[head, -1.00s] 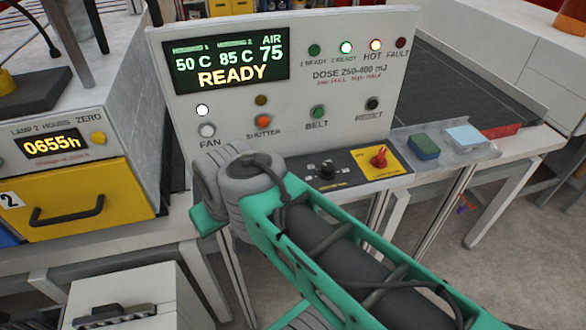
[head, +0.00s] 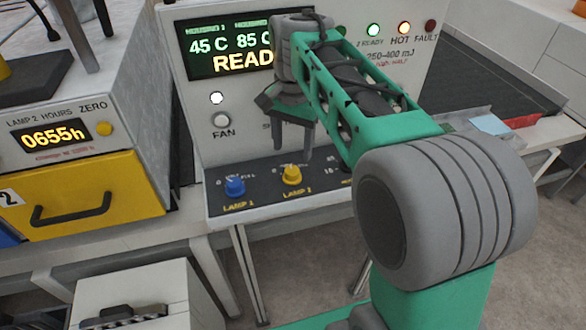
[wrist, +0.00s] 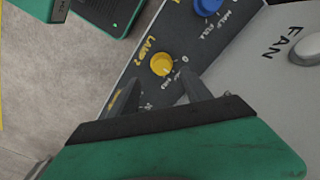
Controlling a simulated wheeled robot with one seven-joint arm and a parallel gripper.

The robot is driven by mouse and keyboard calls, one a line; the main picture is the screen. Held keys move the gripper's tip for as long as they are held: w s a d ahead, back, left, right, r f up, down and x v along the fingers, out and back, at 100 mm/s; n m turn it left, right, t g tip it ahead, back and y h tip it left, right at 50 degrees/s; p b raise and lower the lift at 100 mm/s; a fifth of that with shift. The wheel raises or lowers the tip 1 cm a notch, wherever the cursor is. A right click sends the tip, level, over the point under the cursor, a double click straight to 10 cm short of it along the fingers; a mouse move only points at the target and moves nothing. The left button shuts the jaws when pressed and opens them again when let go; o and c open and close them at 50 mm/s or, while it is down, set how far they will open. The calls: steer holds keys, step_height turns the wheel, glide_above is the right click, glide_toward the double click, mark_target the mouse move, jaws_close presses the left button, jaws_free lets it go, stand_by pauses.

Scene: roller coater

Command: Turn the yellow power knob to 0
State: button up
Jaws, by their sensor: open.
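The yellow knob (head: 292,174), labelled LAMP 2, stands on the dark sloped strip at the foot of the control panel. In the wrist view the yellow knob (wrist: 162,64) shows from above, with a 0 and other small marks around it. I cannot clearly tell which mark it points to. My gripper (head: 293,152) points down just above the knob, its two fingers apart with nothing between them. In the wrist view my gripper (wrist: 158,78) has its fingertips near the knob's lower side; contact is not visible.
A blue knob (head: 235,187), labelled LAMP 1, sits close to the left. The upright panel (head: 190,105) stands behind, with a FAN button (head: 222,120) and a display reading 45 C and 85 C. A yellow drawer (head: 85,200) is at the left. My arm hides the panel's right part.

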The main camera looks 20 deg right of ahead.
mark_target(292, 170)
steer(key=shift+w+f+m, duration=0.15)
steer(key=shift+w+m, duration=0.15)
steer(key=shift+w, duration=0.05)
steer(key=shift+f, duration=0.35)
step_height(292, 170, down, 7)
steer(key=shift+r+p, duration=0.15)
steer(key=shift+p, duration=0.5)
jaws_close()
